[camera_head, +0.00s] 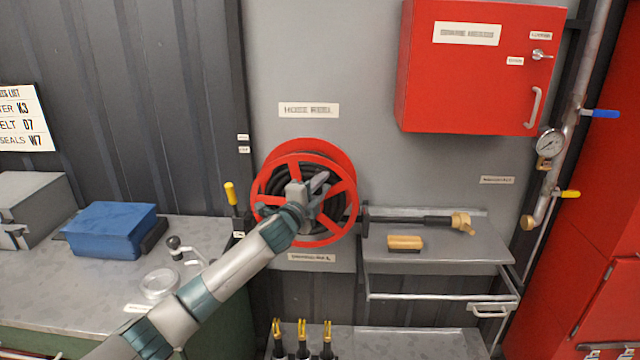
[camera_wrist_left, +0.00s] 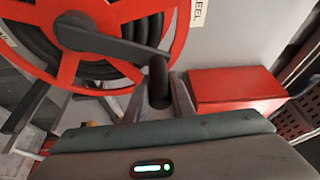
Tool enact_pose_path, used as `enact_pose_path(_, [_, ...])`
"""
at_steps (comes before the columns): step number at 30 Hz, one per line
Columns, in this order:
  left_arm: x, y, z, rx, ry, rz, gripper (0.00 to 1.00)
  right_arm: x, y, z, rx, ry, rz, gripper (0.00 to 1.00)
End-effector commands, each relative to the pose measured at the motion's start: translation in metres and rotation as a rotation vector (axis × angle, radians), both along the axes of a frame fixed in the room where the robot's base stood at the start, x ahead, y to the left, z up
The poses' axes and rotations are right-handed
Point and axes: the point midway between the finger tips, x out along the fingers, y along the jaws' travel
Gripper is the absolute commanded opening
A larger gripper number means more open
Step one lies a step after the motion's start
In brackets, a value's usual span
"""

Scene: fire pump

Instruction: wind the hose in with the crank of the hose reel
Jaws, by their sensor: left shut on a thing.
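The red hose reel (camera_head: 342,170) is mounted on the grey wall panel, with dark hose wound on its drum. In the left wrist view the reel (camera_wrist_left: 68,70) fills the upper left. Its dark crank arm (camera_wrist_left: 110,42) runs from the hub to a black handle (camera_wrist_left: 159,75). My left gripper (camera_wrist_left: 162,95) is shut on that crank handle. In the head view my left gripper (camera_head: 308,192) is in front of the reel and hides part of its hub and the crank. My right gripper is not in view.
A red cabinet (camera_head: 470,90) hangs at upper right. A shelf (camera_head: 450,250) right of the reel holds a nozzle (camera_head: 430,219) and a brush (camera_head: 405,242). A workbench (camera_head: 90,290) at left carries a blue box (camera_head: 110,229). Yellow-tipped tools (camera_head: 302,330) stand below the reel.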

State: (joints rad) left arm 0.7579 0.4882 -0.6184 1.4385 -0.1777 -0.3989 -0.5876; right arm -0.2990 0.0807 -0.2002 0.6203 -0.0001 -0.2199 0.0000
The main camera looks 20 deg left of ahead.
Motion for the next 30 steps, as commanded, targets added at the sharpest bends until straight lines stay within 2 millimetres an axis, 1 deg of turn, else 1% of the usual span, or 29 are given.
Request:
enact_pose_path(1, [-0.001, 0.000, -0.012, 0.003, 0.017, 0.003, 0.00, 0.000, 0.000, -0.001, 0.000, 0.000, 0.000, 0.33])
enact_pose_path(7, [-0.001, 0.001, -0.013, 0.003, 0.019, 0.005, 0.00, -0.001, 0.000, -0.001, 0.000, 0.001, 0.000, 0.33])
enact_pose_path(8, [-0.001, 0.001, -0.013, 0.003, 0.019, 0.005, 0.24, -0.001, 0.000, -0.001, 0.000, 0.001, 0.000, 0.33])
enact_pose_path(9, [-0.001, 0.002, -0.014, 0.003, 0.020, 0.005, 0.34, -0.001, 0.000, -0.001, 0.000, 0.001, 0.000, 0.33])
enact_pose_path(10, [-0.001, 0.002, -0.013, 0.003, 0.019, 0.006, 0.40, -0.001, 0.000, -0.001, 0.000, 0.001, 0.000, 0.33])
enact_pose_path(23, [-0.002, 0.002, -0.006, 0.001, 0.009, 0.003, 0.40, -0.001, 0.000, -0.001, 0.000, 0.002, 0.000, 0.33])
enact_pose_path(26, [-0.005, 0.003, -0.007, 0.001, 0.009, 0.004, 0.40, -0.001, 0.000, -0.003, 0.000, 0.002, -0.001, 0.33])
enact_pose_path(30, [-0.016, 0.005, -0.007, 0.001, 0.007, 0.003, 0.40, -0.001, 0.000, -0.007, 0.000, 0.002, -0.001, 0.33])
